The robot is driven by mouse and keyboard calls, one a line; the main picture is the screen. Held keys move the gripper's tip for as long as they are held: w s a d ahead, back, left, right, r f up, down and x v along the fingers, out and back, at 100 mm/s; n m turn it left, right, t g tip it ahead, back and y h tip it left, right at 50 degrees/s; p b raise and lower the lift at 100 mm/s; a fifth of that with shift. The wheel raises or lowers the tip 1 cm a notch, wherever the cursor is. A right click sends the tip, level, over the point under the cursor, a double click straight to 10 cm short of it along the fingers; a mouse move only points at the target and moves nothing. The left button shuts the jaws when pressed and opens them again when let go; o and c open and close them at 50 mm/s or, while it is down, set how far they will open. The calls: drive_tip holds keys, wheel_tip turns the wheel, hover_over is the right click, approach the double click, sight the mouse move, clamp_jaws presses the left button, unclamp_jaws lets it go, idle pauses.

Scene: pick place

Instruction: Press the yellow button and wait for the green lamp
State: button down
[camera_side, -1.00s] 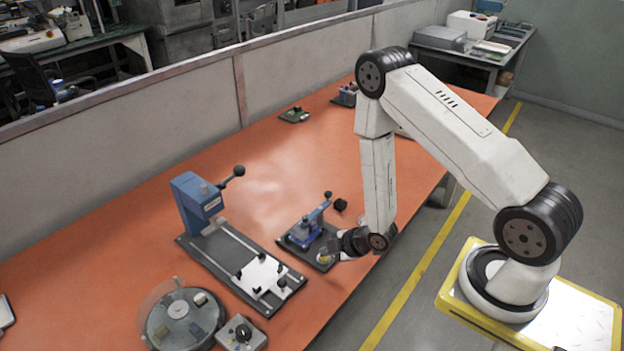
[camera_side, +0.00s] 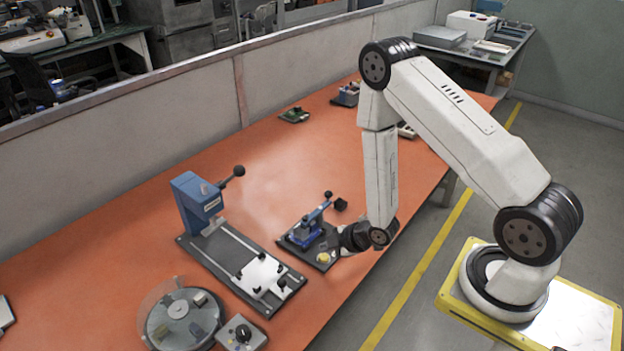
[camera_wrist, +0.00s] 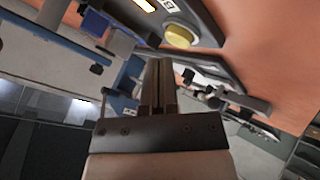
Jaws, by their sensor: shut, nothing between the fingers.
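The yellow button (camera_side: 323,258) sits on the front corner of a dark plate that carries a blue toggle clamp. The fingertips are apart from the button in the picture. In the side view my gripper (camera_side: 342,252) hangs just right of the button, its fingers small there. A pale glowing strip with an orange edge (camera_wrist: 146,4) shows beside the button. I see no green lamp lit.
The blue toggle clamp (camera_side: 306,232) stands behind the button. A blue lever press (camera_side: 197,202) with a long base is to the left. A round dial fixture (camera_side: 183,318) and a small knob box (camera_side: 241,333) are at the front left. The orange table (camera_side: 110,235) is otherwise largely clear.

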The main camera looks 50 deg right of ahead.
drive_tip(key=shift+r, duration=0.15)
drive_tip(key=shift+r, duration=2.4)
drive_tip(key=r+m, duration=0.1)
drive_tip(key=r, duration=0.1)
wheel_tip(320, 180, up, 7)
drive_tip(key=m+g+h, duration=0.2)
drive_tip(key=m+g, duration=0.1)
drive_tip(key=m, duration=0.2)
hover_over(327, 256)
drive_tip(key=s, duration=0.2)
drive_tip(key=s+a+r+m+g, duration=0.3)
drive_tip(key=s+r+m, duration=0.2)
drive_tip(key=s+r, duration=0.1)
drive_tip(key=shift+a+r, duration=0.25)
drive_tip(key=shift+r, duration=0.3)
